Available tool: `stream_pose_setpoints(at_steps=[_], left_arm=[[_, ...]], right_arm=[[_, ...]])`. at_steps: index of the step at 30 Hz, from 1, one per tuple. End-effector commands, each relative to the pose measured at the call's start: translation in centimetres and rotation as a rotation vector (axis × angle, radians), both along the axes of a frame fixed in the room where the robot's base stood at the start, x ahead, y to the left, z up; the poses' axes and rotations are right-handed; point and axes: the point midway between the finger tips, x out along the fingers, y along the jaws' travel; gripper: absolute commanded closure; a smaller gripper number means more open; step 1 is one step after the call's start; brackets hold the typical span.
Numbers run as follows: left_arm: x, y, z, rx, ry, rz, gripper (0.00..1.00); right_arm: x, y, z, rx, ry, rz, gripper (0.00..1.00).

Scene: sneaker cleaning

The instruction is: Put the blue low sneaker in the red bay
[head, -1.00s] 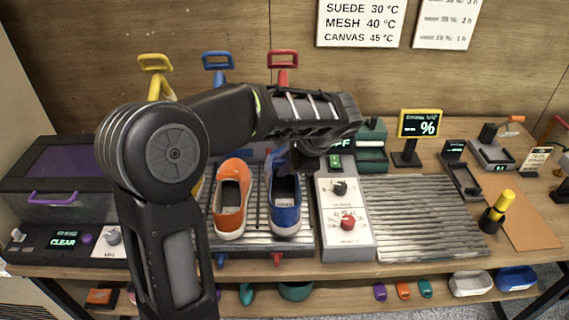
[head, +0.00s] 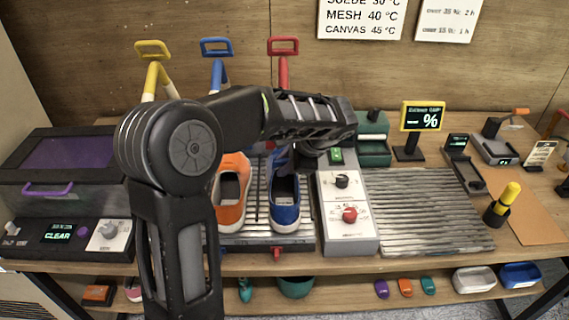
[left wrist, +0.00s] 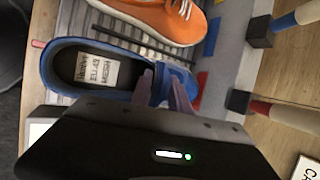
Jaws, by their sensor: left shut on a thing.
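The blue low sneaker (head: 285,205) is in the head view, heel toward me, over the ridged rack (head: 257,222) and in line with the red handle (head: 283,46). A red tab (head: 277,252) at the rack's front edge marks that red bay. The sneaker also shows in the left wrist view (left wrist: 62,66), with a printed label inside. My left gripper (head: 303,160) is shut on the sneaker near its tongue; its fingers (left wrist: 165,85) show in the left wrist view. The sneaker's toe is hidden by my arm. I cannot tell whether its sole touches the rack.
An orange sneaker (head: 231,210) stands just left, in line with the blue handle (head: 216,46). A control box (head: 349,235) with knobs is close on the right. A bare corrugated tray (head: 430,215) lies beyond it. A grey case (head: 60,165) stands far left.

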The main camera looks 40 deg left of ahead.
Motion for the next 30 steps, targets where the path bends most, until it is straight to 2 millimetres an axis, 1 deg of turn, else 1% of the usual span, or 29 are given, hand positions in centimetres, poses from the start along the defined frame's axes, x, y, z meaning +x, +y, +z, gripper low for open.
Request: stream_pose_setpoints(at_steps=[6, 24, 25, 30], left_arm=[[0.03, 0.00, 0.02, 0.001, -0.001, 0.000, 1.00], [0.03, 0.00, -0.87, 0.001, -0.002, -0.001, 1.00], [0.04, -0.01, -0.82, 0.001, -0.002, -0.001, 0.76], [0.02, -0.01, -0.81, 0.001, -0.001, 0.000, 0.62]], right_arm=[[0.00, 0.00, -0.04, 0.000, 0.000, 0.000, 0.64], [0.00, -0.01, -0.74, 0.000, 0.000, 0.000, 0.64], [0.00, -0.02, -0.69, 0.000, 0.000, 0.000, 0.64], [0.00, -0.01, -0.67, 0.000, 0.000, 0.000, 0.64]])
